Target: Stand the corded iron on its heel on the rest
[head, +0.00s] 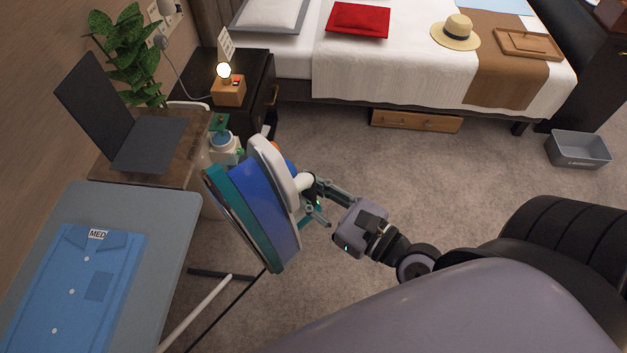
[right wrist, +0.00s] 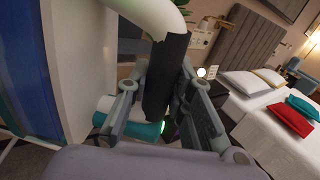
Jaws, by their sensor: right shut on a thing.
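The iron (head: 265,207), blue and teal with a white and grey body, is held in the air beside the ironing board's right edge. It is tilted up, with its plate side facing left. My right gripper (head: 317,197) is shut on its handle; the dark grip (right wrist: 168,75) shows between the fingers in the right wrist view. A dark cord hangs below the iron. A dark flat plate with a raised back panel (head: 150,142) stands on a small wooden table; I cannot tell whether it is the rest. My left gripper is not in view.
The grey ironing board (head: 180,222) carries a blue shirt (head: 85,290). A white and teal bottle-like thing (head: 224,145) is just behind the iron. A plant (head: 125,55), a nightstand with a lamp (head: 228,88) and the bed (head: 400,70) are farther back.

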